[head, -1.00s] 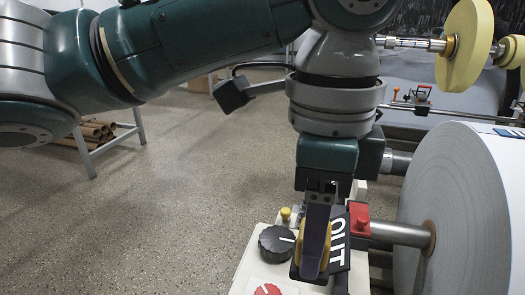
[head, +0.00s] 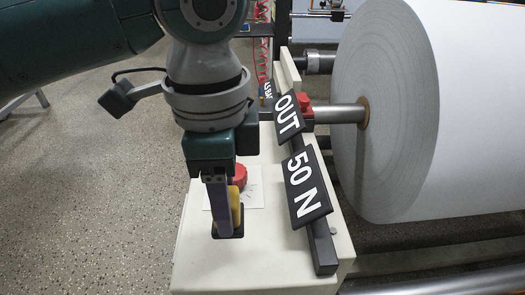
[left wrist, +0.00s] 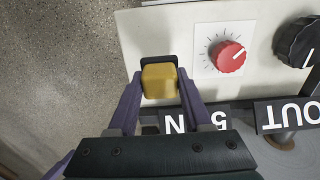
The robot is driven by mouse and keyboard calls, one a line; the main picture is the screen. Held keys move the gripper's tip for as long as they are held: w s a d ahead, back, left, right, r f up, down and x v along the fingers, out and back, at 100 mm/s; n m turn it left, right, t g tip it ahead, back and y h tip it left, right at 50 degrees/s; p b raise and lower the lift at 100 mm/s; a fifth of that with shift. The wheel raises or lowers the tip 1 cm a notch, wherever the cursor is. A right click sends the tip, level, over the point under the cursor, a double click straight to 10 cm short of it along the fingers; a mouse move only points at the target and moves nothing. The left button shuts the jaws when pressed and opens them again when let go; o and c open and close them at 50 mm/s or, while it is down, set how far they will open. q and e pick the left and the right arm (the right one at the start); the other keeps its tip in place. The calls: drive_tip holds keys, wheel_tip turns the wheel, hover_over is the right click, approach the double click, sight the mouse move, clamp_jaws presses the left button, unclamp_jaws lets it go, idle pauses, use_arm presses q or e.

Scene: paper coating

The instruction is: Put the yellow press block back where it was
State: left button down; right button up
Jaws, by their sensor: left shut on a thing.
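The yellow press block (head: 235,207) is between the fingers of my left gripper (head: 224,211), above the near end of the cream cabinet (head: 262,275). My left gripper is shut on it. A dark recess or holder (head: 229,234) shows right at the block's lower end. In the left wrist view the block (left wrist: 159,82) sits between the two purple fingers, with a dark edge (left wrist: 157,60) of that recess just beyond it. I cannot tell how deep the block sits in it. My right gripper is not in view.
A red dial (head: 240,176) is close behind the gripper; it also shows in the left wrist view (left wrist: 230,56), near a black knob (left wrist: 298,42). Label plates "OUT" (head: 288,117) and "50 N" (head: 305,184) lie to the right. A large white paper roll (head: 380,120) stands further right.

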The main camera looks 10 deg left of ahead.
use_arm(q)
wheel_tip(320, 180, down, 5)
drive_tip(key=shift+b, duration=1.2)
drive_tip(key=shift+r, duration=0.1)
drive_tip(key=shift+c, duration=1.6)
unclamp_jaws()
